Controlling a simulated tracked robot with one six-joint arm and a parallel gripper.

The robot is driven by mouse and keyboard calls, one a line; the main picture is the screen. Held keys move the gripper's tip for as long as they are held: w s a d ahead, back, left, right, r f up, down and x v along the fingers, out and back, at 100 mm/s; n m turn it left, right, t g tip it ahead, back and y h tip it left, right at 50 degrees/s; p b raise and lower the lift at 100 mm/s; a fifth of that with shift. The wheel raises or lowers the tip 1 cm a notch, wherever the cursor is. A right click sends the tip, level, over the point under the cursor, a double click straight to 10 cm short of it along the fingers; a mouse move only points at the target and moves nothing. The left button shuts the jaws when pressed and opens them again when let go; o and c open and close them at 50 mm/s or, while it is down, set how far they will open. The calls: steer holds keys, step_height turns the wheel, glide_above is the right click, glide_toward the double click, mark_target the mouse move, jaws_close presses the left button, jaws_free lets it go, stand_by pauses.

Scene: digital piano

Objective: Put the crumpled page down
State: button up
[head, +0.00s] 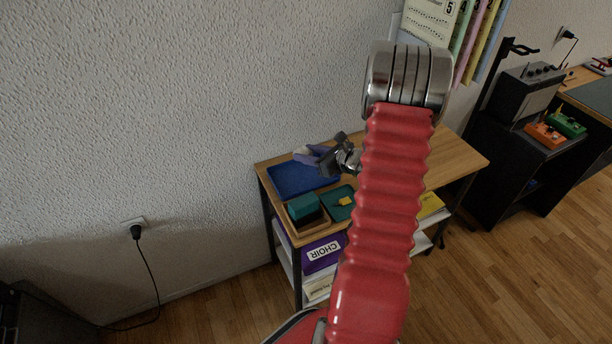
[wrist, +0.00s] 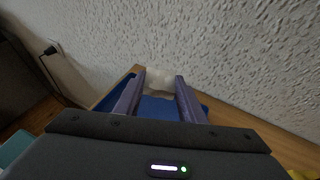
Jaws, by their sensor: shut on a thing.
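My gripper (wrist: 156,96) is shut on the crumpled page (wrist: 160,80), a pale, whitish lump between the fingertips in the wrist view. In the head view my gripper (head: 312,152) is over the blue tray (head: 290,180) at the wall side of the wooden shelf top. The page is hard to make out there beside the purple fingers. The blue tray also shows below and between the fingers in the wrist view (wrist: 158,108). I cannot tell how high the page is above the tray.
A wooden box with a teal block (head: 303,207) and a green tray with a yellow item (head: 343,201) stand in front of the blue tray. The textured wall is close behind. Bare wood (head: 452,160) shows to the right. My red arm hides the shelf's middle.

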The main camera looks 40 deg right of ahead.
glide_above(307, 179)
steer(key=shift+f, duration=2.65)
steer(key=shift+f, duration=2.1)
steer(key=o, duration=1)
